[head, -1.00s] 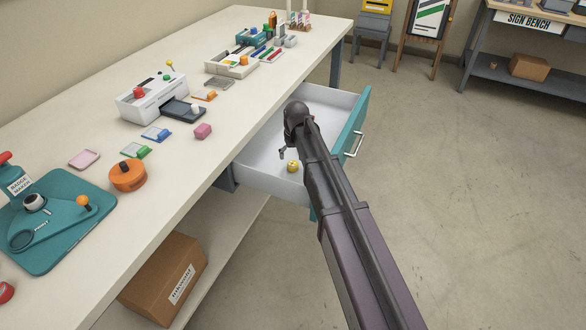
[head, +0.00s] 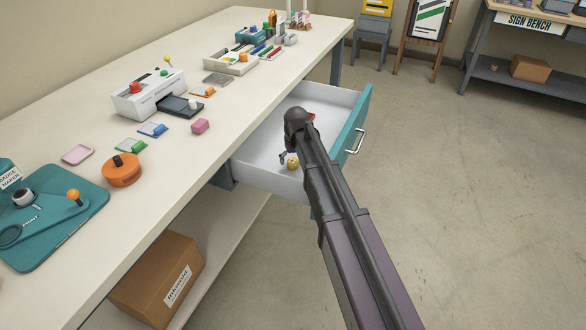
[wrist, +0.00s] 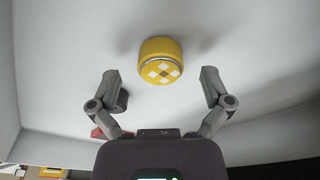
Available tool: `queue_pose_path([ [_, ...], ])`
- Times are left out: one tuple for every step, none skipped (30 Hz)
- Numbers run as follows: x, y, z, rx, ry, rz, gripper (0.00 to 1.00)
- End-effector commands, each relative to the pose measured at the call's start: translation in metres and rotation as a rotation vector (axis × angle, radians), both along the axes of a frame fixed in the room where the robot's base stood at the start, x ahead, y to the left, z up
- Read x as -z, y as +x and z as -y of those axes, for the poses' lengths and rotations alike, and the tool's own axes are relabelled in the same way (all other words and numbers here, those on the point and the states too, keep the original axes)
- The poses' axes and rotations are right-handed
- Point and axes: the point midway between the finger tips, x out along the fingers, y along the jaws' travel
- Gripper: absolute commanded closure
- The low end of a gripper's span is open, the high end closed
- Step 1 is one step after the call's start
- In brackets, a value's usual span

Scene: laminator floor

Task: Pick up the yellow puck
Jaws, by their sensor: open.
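The yellow puck (head: 293,162) lies in the open white drawer, near the drawer's near end in the head view. In the wrist view the puck (wrist: 160,62) shows a white checkered patch on its face and sits ahead of the fingertips, centred between them. My gripper (wrist: 165,88) is open, one finger on each side, and does not touch the puck. In the head view my arm hides most of the gripper; one finger (head: 283,156) shows just left of the puck.
The drawer (head: 255,172) has white walls and a teal front (head: 357,120) with a handle. The worktop (head: 210,160) edge runs left of the drawer.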

Motion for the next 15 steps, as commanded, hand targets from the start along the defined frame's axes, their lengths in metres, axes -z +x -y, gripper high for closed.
queue_pose_path([
  [0.0058, 0.0006, -0.0003, 0.000, 0.000, 0.000, 0.01],
  [0.0067, 0.0009, -0.0003, 0.000, 0.000, 0.000, 0.01],
  [0.0078, 0.0010, -0.0005, 0.000, 0.000, 0.000, 0.01],
  [0.0084, 0.0010, -0.0005, 0.000, 0.000, 0.000, 0.01],
  [0.0088, 0.0012, -0.0006, 0.000, 0.000, 0.000, 0.01],
  [0.0090, 0.0012, -0.0006, 0.000, 0.000, 0.000, 0.01],
  [0.0091, 0.0012, -0.0006, 0.000, 0.000, 0.000, 0.01],
  [0.0090, 0.0013, -0.0006, 0.000, 0.000, 0.000, 0.01],
  [0.0088, 0.0013, -0.0006, 0.000, 0.000, 0.000, 0.01],
  [0.0087, 0.0013, -0.0006, 0.000, 0.000, 0.000, 0.01],
  [0.0085, 0.0012, -0.0006, 0.000, 0.000, 0.000, 0.01],
  [0.0084, 0.0012, -0.0006, 0.000, 0.000, 0.000, 0.01],
  [0.0084, 0.0012, -0.0006, 0.000, 0.000, 0.000, 0.01],
  [0.0084, 0.0012, -0.0006, 0.000, 0.000, 0.000, 0.01],
  [0.0084, 0.0012, -0.0006, 0.000, 0.000, 0.000, 0.01],
])
